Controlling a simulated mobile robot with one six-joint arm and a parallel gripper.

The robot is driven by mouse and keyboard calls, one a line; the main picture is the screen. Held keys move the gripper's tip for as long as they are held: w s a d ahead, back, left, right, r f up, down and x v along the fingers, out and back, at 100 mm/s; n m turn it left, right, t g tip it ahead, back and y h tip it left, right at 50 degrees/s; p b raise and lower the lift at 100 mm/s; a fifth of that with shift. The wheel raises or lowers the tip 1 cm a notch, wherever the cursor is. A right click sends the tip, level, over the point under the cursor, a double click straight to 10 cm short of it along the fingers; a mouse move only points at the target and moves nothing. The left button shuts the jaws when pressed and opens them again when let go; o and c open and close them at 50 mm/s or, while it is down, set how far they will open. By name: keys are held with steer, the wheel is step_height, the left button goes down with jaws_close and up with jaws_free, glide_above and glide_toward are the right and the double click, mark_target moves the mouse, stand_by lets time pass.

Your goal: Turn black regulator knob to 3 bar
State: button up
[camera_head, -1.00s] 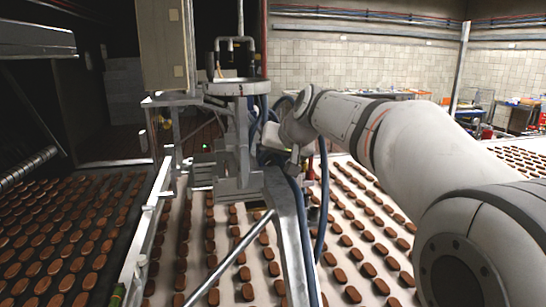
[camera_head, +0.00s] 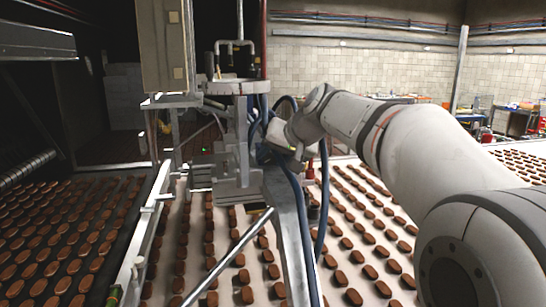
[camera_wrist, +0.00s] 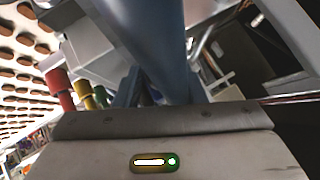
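My gripper (camera_head: 272,148) is at the middle of the head view, beside the grey metal depositor frame and behind blue hoses. Its fingertips cannot be made out there. In the wrist view, my grey gripper housing fills the bottom edge, and a thick blue-grey hose (camera_wrist: 155,45) crosses close in front of it. The fingers are hidden or too dark to tell. I cannot pick out the black regulator knob or its scale in either view.
The metal depositor frame (camera_head: 236,88) and slanting support (camera_head: 284,220) are close to my arm. Brown biscuits (camera_head: 354,257) lie in rows on the pale conveyor below.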

steer(key=o, duration=0.3)
steer(key=b+v, duration=0.1)
steer(key=v, duration=0.6)
steer(key=shift+s+d+r, duration=0.15)
steer(key=shift+s+r, duration=0.1)
